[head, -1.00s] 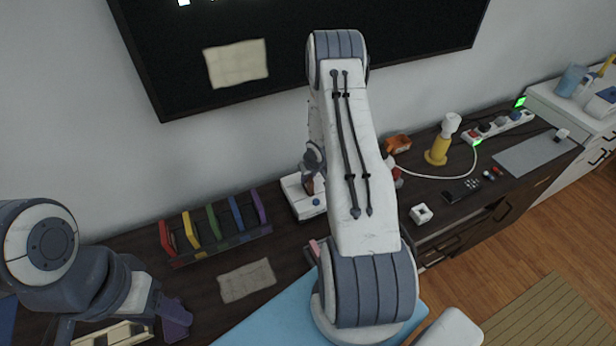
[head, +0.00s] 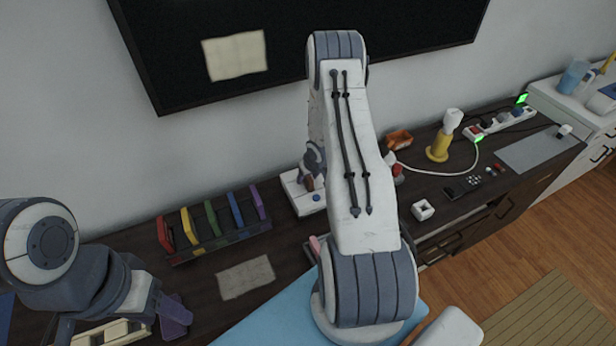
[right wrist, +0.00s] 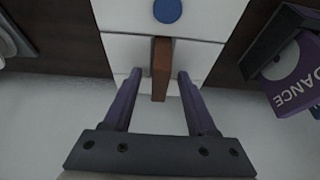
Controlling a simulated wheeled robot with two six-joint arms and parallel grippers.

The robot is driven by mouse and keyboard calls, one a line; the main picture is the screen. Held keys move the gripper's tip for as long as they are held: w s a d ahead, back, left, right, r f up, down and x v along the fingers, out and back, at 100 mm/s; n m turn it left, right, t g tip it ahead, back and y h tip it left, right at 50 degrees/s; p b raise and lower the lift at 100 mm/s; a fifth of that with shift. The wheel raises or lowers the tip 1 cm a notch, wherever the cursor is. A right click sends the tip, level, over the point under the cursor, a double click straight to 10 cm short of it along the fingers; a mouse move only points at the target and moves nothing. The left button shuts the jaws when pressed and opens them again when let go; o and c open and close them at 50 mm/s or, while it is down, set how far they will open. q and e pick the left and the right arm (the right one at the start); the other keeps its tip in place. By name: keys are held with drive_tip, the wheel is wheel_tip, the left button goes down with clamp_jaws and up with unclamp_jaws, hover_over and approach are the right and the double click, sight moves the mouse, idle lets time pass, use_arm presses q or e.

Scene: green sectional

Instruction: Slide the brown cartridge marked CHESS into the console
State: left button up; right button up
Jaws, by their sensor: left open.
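The white console (head: 300,196) with a blue button stands against the wall; part of it is behind my right arm in the head view. In the right wrist view the console (right wrist: 115,48) has the brown cartridge (right wrist: 161,60) upright at its slot, seen edge-on. Its label is not visible, and I cannot tell how deep it sits. My right gripper (right wrist: 160,74) has its purple fingers on either side of the cartridge, with a gap on both sides. My left gripper (head: 150,325) is at the lower left, open and far from the console.
A rack (head: 220,243) of several coloured cartridges is left of the console. A purple cartridge marked DANCE (right wrist: 295,75) shows close at the right in the wrist view. A paper sheet (head: 246,277) lies in front.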

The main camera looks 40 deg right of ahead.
drive_tip(key=d+p+v, duration=0.1)
drive_tip(key=v, duration=0.9)
drive_tip(key=shift+a+r, duration=0.25)
drive_tip(key=shift+a, duration=0.2)
drive_tip(key=w+a+r+n, duration=0.2)
drive_tip(key=a+r, duration=0.5)
drive_tip(key=a, duration=0.3)
drive_tip(key=s+a+r+n+b, duration=0.1)
drive_tip(key=s+a+r, duration=0.1)
drive_tip(key=a, duration=0.3)
drive_tip(key=s+a+r+n+g, duration=0.1)
drive_tip(key=s+a+r, duration=0.15)
drive_tip(key=a, duration=0.25)
drive_tip(key=s+a+r+n+b, duration=0.1)
drive_tip(key=a+r, duration=0.2)
drive_tip(key=a, duration=0.2)
drive_tip(key=s+a+r+n+g+y, duration=0.1)
drive_tip(key=s+a+r+n, duration=0.1)
drive_tip(key=s+a, duration=0.4)
drive_tip(key=s+a+r+n+g+y, duration=0.1)
drive_tip(key=s+a, duration=0.5)
drive_tip(key=s, duration=0.8)
wheel_tip(320, 180, up, 2)
drive_tip(key=shift+s+r+n+g, duration=0.1)
drive_tip(key=shift+s+n+g, duration=0.2)
drive_tip(key=shift+n+g, duration=0.6)
